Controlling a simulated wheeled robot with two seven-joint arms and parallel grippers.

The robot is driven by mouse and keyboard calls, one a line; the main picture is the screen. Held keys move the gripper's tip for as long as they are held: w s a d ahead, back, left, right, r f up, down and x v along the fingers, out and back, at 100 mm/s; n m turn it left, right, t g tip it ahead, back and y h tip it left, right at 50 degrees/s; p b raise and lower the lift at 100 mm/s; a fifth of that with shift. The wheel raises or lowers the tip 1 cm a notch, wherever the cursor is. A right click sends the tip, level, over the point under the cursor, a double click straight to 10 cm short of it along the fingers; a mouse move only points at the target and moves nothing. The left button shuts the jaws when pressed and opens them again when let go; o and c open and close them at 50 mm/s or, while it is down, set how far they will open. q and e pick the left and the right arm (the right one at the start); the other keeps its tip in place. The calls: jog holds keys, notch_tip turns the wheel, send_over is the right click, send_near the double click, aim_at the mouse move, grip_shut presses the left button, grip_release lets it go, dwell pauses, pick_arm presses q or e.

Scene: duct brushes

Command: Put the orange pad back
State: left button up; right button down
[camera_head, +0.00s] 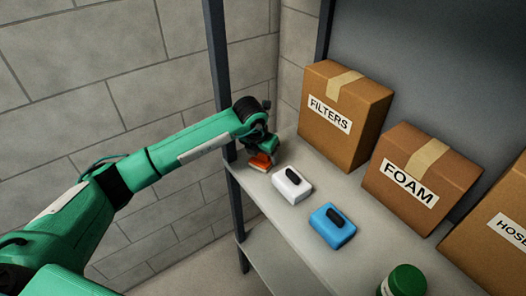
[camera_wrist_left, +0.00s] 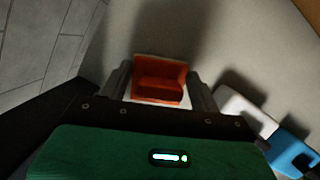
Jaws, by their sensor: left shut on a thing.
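The orange pad (camera_head: 260,162) is at the left end of the grey shelf, beside a white pad. My left gripper (camera_head: 262,148) is over it and shut on it. In the left wrist view the orange pad (camera_wrist_left: 160,80) sits between the two fingers of my left gripper (camera_wrist_left: 160,92), with a pale layer at its edges. The pad is at or just above the shelf surface; I cannot tell whether it touches. My right gripper is not in view.
A white pad (camera_head: 291,188) and a blue pad (camera_head: 326,232), each with a black handle, lie in a row to the right. Boxes marked FILTERS (camera_head: 326,142), FOAM (camera_head: 394,196) and HOSE (camera_head: 484,255) stand behind. A green-lidded jar (camera_head: 406,280) is in front. A dark post (camera_head: 216,60) stands at the shelf's left.

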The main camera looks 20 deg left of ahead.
pick_arm(q)
jog(key=o, duration=0.9)
jog(key=b+v, duration=0.3)
jog(key=v, duration=0.9)
jog(key=shift+d, duration=0.1)
